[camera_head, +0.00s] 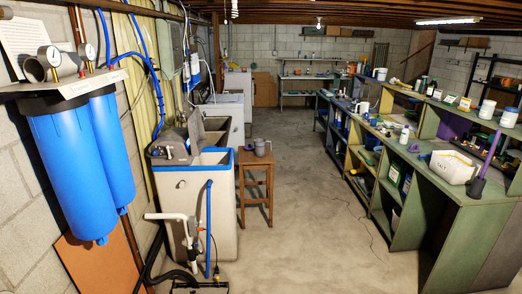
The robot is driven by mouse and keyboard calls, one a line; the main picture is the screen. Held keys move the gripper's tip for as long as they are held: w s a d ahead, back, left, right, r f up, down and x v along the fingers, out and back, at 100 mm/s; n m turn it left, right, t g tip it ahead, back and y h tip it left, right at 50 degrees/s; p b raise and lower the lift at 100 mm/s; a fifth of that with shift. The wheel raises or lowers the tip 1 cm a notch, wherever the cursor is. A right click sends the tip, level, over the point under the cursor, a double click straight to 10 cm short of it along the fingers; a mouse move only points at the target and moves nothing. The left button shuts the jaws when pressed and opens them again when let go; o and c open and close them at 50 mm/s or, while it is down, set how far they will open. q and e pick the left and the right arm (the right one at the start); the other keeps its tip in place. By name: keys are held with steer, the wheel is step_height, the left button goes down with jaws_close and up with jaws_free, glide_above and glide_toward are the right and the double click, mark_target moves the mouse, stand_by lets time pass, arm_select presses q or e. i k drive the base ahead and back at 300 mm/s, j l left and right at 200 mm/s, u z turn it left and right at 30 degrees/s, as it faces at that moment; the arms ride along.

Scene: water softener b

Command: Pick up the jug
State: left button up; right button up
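A small grey vessel that looks like a jug (260,147) stands upright on a wooden stool (256,160), just right of the white softener tank (209,200). A small part sticks out at its left side, perhaps a handle. A white jug-like container (362,108) stands farther back on the right-hand workbench; it is too small to tell clearly. I cannot tell from this view which one is the jug. Neither of my grippers is in view.
Two blue filter housings (75,165) hang on the left wall. White pipe (178,218) and a blue hose (208,230) stand before the tank. A cluttered green workbench (470,190) runs along the right. The concrete floor (305,215) between is clear apart from a thin cable.

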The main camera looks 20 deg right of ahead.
mark_target(259, 145)
steer(key=i+l+z, duration=0.3)
steer(key=i+z, duration=0.25)
steer(key=i, duration=0.3)
steer(key=i+l, duration=0.15)
steer(key=i, duration=0.7)
steer(key=i+l, duration=0.1)
steer(key=i, duration=0.75)
